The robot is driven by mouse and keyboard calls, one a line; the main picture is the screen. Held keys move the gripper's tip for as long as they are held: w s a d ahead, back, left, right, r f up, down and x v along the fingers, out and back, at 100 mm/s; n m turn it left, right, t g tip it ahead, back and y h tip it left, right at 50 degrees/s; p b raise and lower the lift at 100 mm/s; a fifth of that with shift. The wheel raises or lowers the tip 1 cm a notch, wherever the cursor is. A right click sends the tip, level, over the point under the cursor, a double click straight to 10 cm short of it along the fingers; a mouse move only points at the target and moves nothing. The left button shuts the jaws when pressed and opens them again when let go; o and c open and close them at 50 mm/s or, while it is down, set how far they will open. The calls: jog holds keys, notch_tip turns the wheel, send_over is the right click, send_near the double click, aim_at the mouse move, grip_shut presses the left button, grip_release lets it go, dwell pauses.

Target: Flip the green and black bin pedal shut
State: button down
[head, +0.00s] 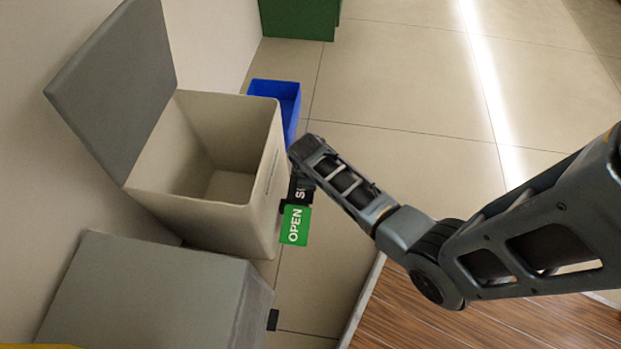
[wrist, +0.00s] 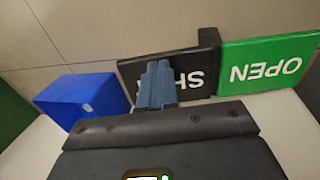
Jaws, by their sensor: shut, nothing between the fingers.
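The pale bin (head: 205,215) stands against the wall with its grey lid (head: 115,80) raised and its inside showing empty. On its front is a two-part pedal: a green half marked OPEN (head: 295,225) and a black half, partly covered by my gripper, with part of its lettering showing (head: 299,192). In the wrist view the black half (wrist: 205,78) and the green half (wrist: 268,65) sit side by side. My gripper (wrist: 158,72) is shut and empty, with its fingers in front of the black half. I cannot tell whether they touch it.
A blue open box (head: 278,95) stands behind the bin, and a green container (head: 298,18) is farther back. A closed grey bin (head: 150,290) stands beside the open one in front. The tiled floor (head: 420,90) to the right is clear.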

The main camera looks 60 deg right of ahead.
jog(key=shift+w+d+y+p, duration=0.15)
jog(key=shift+d+y+p, duration=0.15)
jog(key=shift+y+p, duration=0.1)
jog(key=shift+d+f+y, duration=0.2)
jog(key=shift+f+y, duration=0.1)
jog(key=shift+w+d+f+g+y+b, duration=0.1)
jog(key=shift+d+f+g+y+b, duration=0.15)
jog(key=shift+f+y, duration=0.3)
jog(key=shift+w+d+f+g+y+b, duration=0.1)
jog(key=shift+f+g+y+b, duration=0.1)
jog(key=shift+f+g+y, duration=0.35)
jog(key=shift+d+f+y, duration=0.1)
jog(key=shift+f+y, duration=0.2)
jog(key=shift+f, duration=0.05)
jog(key=shift+r+p, duration=0.35)
jog(key=shift+r, duration=0.15)
jog(key=w+d+r+p, duration=0.1)
jog(key=d+r+p, duration=0.2)
jog(key=r+p, duration=0.4)
notch_tip(320, 180, up, 6)
jog(key=shift+p, duration=0.35)
